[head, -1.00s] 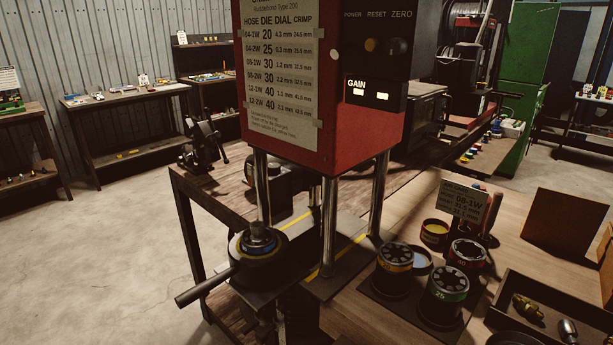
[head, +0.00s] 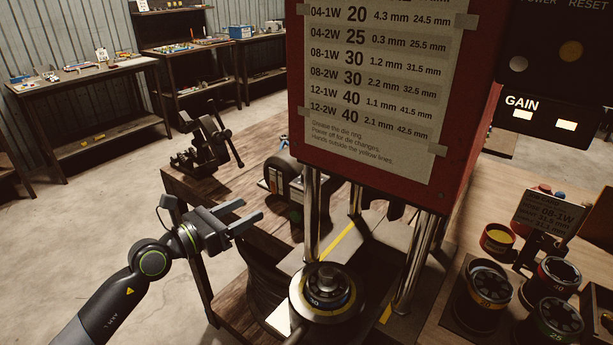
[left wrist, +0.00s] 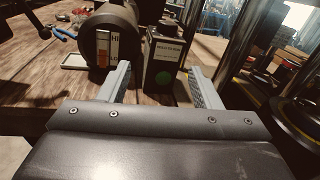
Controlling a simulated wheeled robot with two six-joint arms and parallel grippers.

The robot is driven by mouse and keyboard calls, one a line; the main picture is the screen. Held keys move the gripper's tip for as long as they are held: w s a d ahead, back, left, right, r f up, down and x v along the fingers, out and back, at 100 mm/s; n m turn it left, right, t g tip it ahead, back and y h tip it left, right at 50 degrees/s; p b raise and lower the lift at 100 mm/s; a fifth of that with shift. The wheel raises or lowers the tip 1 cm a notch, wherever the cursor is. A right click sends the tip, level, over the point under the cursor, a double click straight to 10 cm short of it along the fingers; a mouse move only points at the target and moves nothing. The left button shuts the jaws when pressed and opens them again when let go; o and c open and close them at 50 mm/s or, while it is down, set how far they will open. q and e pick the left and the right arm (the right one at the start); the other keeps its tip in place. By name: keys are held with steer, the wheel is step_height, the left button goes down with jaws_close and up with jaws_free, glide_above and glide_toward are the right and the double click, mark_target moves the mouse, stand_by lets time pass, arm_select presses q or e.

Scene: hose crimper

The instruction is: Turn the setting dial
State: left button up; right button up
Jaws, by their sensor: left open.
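A red crimper (head: 465,165) with a die chart stands on steel posts over the bench. A round head with a yellow ring and a part marked 30 (head: 327,292) sits below it at the front. I cannot tell for sure which part is the setting dial. My left gripper (head: 250,209) is open and empty, left of the posts and apart from the round head. In the left wrist view, beyond the open fingers (left wrist: 158,80), are a dark round housing with a Hi/Lo gauge (left wrist: 104,45) and a dark labelled box with a green dot (left wrist: 165,58). My right gripper is not in view.
Dies (head: 482,288) marked 20, 25 and 40 stand at the right, by a card reading 08-1W (head: 553,214). A vise-like tool (head: 207,138) stands on the bench's far left corner. Steel posts (head: 418,262) limit room beside the round head.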

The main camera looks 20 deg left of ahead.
mark_target(302, 177)
arm_select(q)
steer(key=shift+m, duration=0.8)
steer(key=x, duration=0.5)
steer(key=r+p+x, duration=0.1)
steer(key=x, duration=0.4)
steer(key=d+p+x, duration=0.1)
steer(key=x, duration=0.5)
steer(key=shift+s+r, duration=0.35)
steer(key=shift+r, duration=0.05)
steer(key=shift+x, duration=0.8)
steer(key=c, duration=1)
steer(key=shift+o, duration=0.2)
steer(key=m+g+h+b, duration=0.1)
steer(key=b, duration=0.2)
steer(key=m+g+h+b, duration=0.1)
steer(key=h+b, duration=0.1)
steer(key=b, duration=0.2)
steer(key=m+g+h+b, duration=0.1)
steer(key=b, duration=0.2)
steer(key=shift+w+a+f+m+g+h, duration=0.1)
steer(key=shift+a+f+m+g+h, duration=0.1)
steer(key=shift+f+m+g+h, duration=0.15)
steer(key=shift+r+g+b, duration=0.25)
steer(key=shift+b, duration=0.4)
